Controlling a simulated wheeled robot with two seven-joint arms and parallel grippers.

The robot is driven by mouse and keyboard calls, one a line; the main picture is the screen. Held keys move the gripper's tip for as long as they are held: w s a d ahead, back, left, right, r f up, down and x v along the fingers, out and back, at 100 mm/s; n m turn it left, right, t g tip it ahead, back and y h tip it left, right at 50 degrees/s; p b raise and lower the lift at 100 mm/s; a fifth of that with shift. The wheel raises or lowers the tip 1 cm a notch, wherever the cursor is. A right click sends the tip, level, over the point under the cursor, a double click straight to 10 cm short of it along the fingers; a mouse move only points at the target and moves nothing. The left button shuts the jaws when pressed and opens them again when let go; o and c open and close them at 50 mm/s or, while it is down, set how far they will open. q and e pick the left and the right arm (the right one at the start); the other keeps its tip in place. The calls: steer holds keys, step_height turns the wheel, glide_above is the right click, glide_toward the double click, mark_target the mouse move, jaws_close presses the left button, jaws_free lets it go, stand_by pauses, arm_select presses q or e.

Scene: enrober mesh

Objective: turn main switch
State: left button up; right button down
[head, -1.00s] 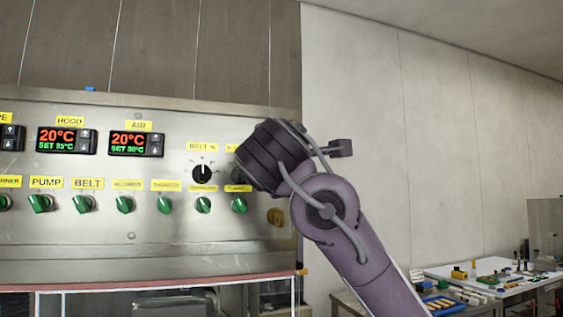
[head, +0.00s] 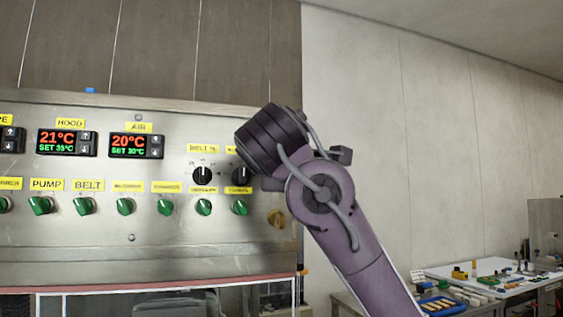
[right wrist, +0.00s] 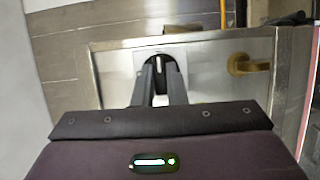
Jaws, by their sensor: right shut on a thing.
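A steel control panel (head: 133,250) fills the left of the head view. A black rotary knob (head: 241,176) sits near its right end. Its label is too small to read, so I cannot tell from lettering whether it is the main switch. In the head view my right wrist hides the fingers. A brass-coloured knob (head: 277,218) is lower right of it; it also shows in the right wrist view (right wrist: 249,64). My left gripper is out of view.
A second black knob (head: 202,175) is close on the left. Temperature displays (head: 66,142) are at upper left. A cluttered bench (head: 480,285) stands at lower right.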

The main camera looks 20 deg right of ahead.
steer(key=c, duration=1.5)
jaws_free()
steer(key=shift+o, duration=0.2)
steer(key=shift+s, duration=0.1)
steer(key=b+v, duration=0.3)
steer(key=v, duration=0.4)
steer(key=shift+s, duration=0.3)
